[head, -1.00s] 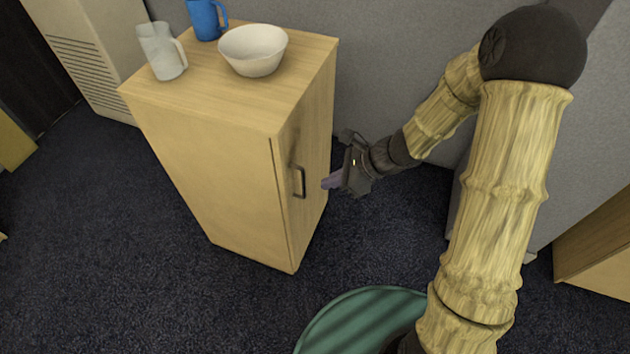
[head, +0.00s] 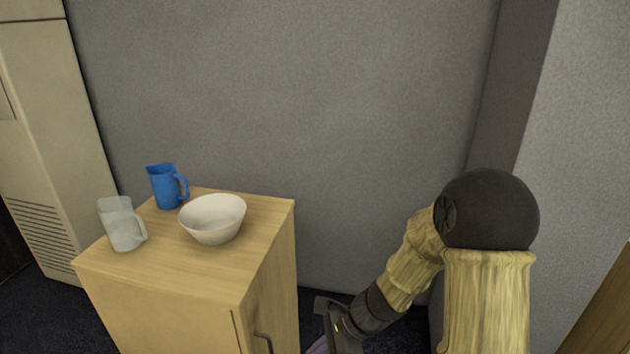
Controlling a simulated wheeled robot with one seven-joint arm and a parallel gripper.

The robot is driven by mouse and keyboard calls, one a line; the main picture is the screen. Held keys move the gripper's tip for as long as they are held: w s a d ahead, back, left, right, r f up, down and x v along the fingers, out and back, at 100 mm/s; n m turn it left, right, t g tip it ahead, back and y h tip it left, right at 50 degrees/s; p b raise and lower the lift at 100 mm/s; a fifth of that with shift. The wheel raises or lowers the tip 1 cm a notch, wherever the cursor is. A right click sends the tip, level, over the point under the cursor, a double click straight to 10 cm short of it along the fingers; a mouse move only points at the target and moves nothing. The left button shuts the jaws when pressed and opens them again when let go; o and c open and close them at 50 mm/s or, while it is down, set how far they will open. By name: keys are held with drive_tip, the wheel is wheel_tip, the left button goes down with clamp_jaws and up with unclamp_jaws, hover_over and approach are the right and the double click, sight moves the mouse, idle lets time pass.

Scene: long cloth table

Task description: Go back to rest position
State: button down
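My gripper (head: 320,345) is at the bottom edge of the head view, just right of the wooden cabinet (head: 170,275). It is apart from the cabinet's dark door handle (head: 263,340). My arm comes down to it from the right, bent at a round black joint. The fingertips are cut off by the frame edge, so I cannot tell how far apart they are. Nothing is seen held in the part that shows.
On the cabinet top stand a white bowl (head: 212,219), a blue jug (head: 167,186) and a translucent jug (head: 122,224). A grey wall (head: 330,120) is behind. A beige vented unit (head: 35,150) stands at left, and a wooden piece (head: 605,305) at lower right.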

drive_tip(key=s+d+r+n+t+h, duration=0.1)
drive_tip(key=s+d+r+n+h, duration=0.25)
drive_tip(key=d+n, duration=0.4)
drive_tip(key=s+d+r+n+t+h, duration=0.2)
drive_tip(key=s+d+r+n+h, duration=0.15)
drive_tip(key=d+n, duration=0.45)
wheel_tip(320, 180, up, 18)
drive_tip(key=p, duration=1.8)
drive_tip(key=shift+w+a+r+h, duration=0.15)
drive_tip(key=shift+a+r+h, duration=0.05)
drive_tip(key=shift+a+h, duration=0.2)
drive_tip(key=shift+n, duration=0.25)
